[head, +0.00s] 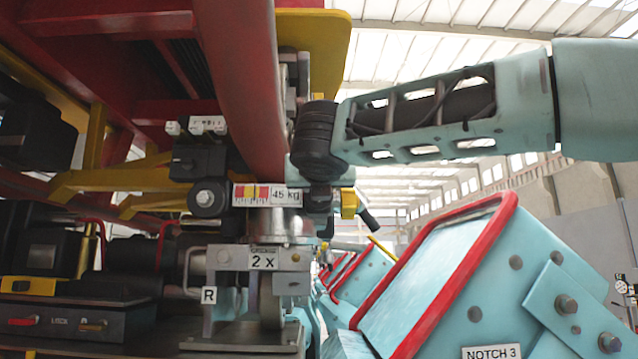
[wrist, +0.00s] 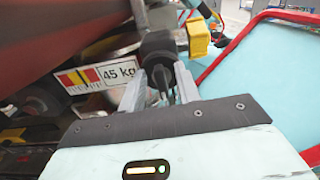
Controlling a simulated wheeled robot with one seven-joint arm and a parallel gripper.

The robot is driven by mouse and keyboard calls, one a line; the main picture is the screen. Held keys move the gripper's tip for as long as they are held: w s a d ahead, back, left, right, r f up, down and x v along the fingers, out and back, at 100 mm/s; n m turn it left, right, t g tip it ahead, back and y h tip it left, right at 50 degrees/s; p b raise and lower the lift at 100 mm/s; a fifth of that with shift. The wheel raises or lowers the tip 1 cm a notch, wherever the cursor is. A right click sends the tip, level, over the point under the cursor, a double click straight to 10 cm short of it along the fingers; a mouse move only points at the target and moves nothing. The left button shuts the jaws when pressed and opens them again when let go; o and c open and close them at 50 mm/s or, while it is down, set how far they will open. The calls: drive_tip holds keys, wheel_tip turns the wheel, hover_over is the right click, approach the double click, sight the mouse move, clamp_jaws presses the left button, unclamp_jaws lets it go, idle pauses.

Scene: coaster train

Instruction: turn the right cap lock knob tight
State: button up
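A dark round knob-like part (wrist: 158,46) stands straight ahead of my gripper (wrist: 160,76) in the wrist view. The two pale fingers are apart, one on each side of its near end. I cannot tell whether they press on it. No mark there names it as the right cap lock knob. In the head view my gripper (head: 318,200) hangs below the dark wrist joint, beside the 45 kg label (head: 267,195), and its fingertips are mostly hidden. A black round knob with a silver centre (head: 207,198) sits left of that label.
A thick red tube (head: 245,85) runs close to my wrist. A yellow block (wrist: 198,38) is just right of the fingers. A red-rimmed teal panel (head: 440,270) stands at the right. A metal bracket marked 2 X (head: 262,260) is below.

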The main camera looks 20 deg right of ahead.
clamp_jaws()
drive_tip(key=c, duration=0.7)
unclamp_jaws()
drive_tip(key=shift+f+m+b, duration=0.1)
drive_tip(key=shift+m+b, duration=0.25)
drive_tip(key=shift+m, duration=0.05)
drive_tip(key=m+b, duration=0.3)
drive_tip(key=m, duration=0.3)
drive_tip(key=m+b, duration=0.4)
drive_tip(key=m, duration=0.1)
drive_tip(key=d+f+m+b, duration=0.1)
drive_tip(key=m+b, duration=0.3)
drive_tip(key=m, duration=0.2)
drive_tip(key=shift+s+m, duration=0.15)
drive_tip(key=shift+m, duration=0.15)
drive_tip(key=o, duration=0.7)
